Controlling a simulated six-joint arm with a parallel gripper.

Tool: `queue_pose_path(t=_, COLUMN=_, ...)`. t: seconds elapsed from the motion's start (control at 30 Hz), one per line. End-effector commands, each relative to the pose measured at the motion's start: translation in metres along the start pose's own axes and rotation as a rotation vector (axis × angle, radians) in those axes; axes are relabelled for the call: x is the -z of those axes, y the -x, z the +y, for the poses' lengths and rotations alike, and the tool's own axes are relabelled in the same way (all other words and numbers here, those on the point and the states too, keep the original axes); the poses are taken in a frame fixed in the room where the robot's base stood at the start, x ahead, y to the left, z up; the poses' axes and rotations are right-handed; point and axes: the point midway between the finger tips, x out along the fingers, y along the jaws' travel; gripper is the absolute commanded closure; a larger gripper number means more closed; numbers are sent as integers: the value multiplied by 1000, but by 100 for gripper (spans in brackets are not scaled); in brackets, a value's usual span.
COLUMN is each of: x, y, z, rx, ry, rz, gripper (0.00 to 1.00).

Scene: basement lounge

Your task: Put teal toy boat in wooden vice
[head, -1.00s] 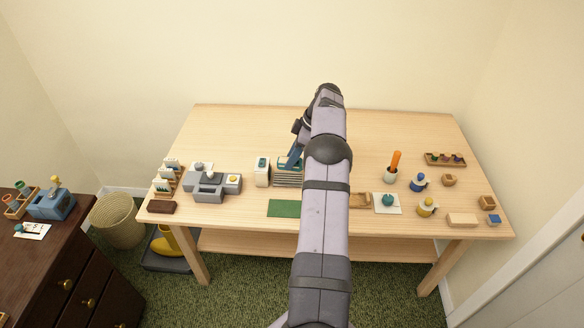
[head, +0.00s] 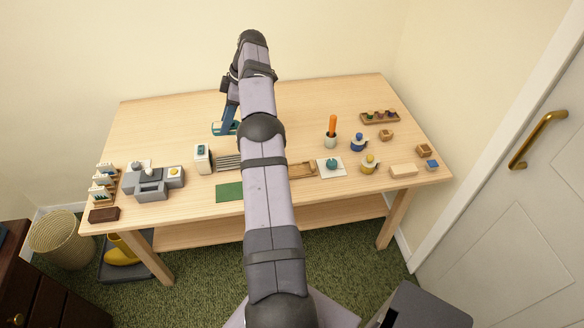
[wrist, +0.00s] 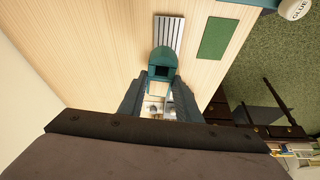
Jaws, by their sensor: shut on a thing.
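The teal toy boat (wrist: 165,55) is between my fingertips in the wrist view, and my gripper (wrist: 162,80) is shut on it. In the head view my gripper (head: 226,128) is at the left of my arm, behind or above the grey slatted rack (head: 229,162). There the teal boat and the teal fingers are hard to tell apart. A low wooden piece (head: 301,170), which may be the wooden vice, lies right of my arm on the table. My arm hides its left end, and the boat is well away from it.
The green mat (head: 229,191) and a white box (head: 202,158) are near the rack. A grey machine (head: 151,185) stands at the left. A white card with a teal ball (head: 331,161), an orange-handled cup (head: 331,133) and small jars stand right. The table's back (head: 310,100) is clear.

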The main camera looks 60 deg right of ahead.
Motion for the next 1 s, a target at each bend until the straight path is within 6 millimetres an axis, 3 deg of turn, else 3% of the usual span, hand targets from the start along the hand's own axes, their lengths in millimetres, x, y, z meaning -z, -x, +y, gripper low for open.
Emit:
queue_pose_path(t=0.27, x=3, y=8, z=1, rx=-3, ry=1, rz=0, gripper=95)
queue_pose_path(t=0.57, x=12, y=31, z=-5, rx=-4, ry=3, rz=-3, gripper=95)
queue_pose_path(t=1.0, x=10, y=41, z=-9, rx=1, ry=4, rz=0, gripper=95)
